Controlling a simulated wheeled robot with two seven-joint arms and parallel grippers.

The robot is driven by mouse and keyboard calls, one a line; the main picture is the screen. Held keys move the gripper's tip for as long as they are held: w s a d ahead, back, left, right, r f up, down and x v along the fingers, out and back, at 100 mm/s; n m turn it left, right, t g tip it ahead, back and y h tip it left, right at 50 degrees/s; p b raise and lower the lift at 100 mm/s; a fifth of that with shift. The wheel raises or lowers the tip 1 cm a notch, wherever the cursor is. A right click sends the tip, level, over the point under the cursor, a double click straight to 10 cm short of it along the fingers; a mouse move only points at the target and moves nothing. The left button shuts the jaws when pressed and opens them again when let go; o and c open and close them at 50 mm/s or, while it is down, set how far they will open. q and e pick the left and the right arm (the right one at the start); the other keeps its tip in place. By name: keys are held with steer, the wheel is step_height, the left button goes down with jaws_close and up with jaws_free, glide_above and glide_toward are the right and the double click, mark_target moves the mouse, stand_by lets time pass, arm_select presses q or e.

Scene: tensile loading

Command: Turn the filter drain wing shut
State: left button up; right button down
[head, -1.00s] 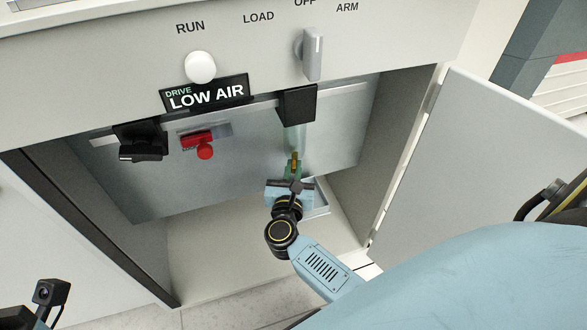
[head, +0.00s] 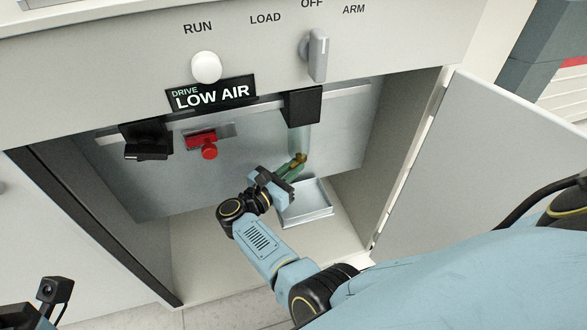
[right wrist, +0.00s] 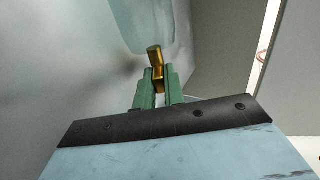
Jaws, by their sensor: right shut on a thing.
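The filter bowl (head: 301,139) is a clear greenish cup hanging under a black block (head: 302,106) on the cabinet's back panel. It also shows in the right wrist view (right wrist: 140,25). The brass drain wing (head: 299,160) is at its bottom, and shows tilted in the right wrist view (right wrist: 156,62). My right gripper (head: 294,166) has its green fingers shut on the wing from below left; in the right wrist view the fingertips (right wrist: 159,78) sit on either side of it. My left gripper (head: 50,300) is only partly visible at the lower left, and its fingers cannot be made out.
A shallow metal tray (head: 318,214) lies on the cabinet floor below the bowl. A red knob (head: 208,150) and a black fitting (head: 146,145) are on the panel to the left. The open cabinet door (head: 455,170) stands at the right.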

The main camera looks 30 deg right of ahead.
steer(key=shift+w+d+f+m+g+h, duration=0.15)
steer(key=shift+m+g, duration=0.3)
steer(key=shift+g, duration=0.25)
steer(key=shift+w+d+m+g+h, duration=0.15)
steer(key=shift+m+g, duration=0.3)
steer(key=shift+g, duration=0.25)
steer(key=shift+a+g, duration=0.1)
steer(key=shift+g, duration=0.2)
steer(key=shift+m+g, duration=0.5)
steer(key=shift+a, duration=0.25)
steer(key=c, duration=1.5)
jaws_free()
steer(key=shift+r, duration=0.2)
steer(key=shift+d+f+n+t, duration=0.15)
steer(key=shift+f+n+t, duration=0.15)
steer(key=shift+t, duration=0.2)
steer(key=shift+s+r+n+t, duration=0.1)
steer(key=shift+s+n+t, duration=0.1)
steer(key=shift+n+t, duration=0.55)
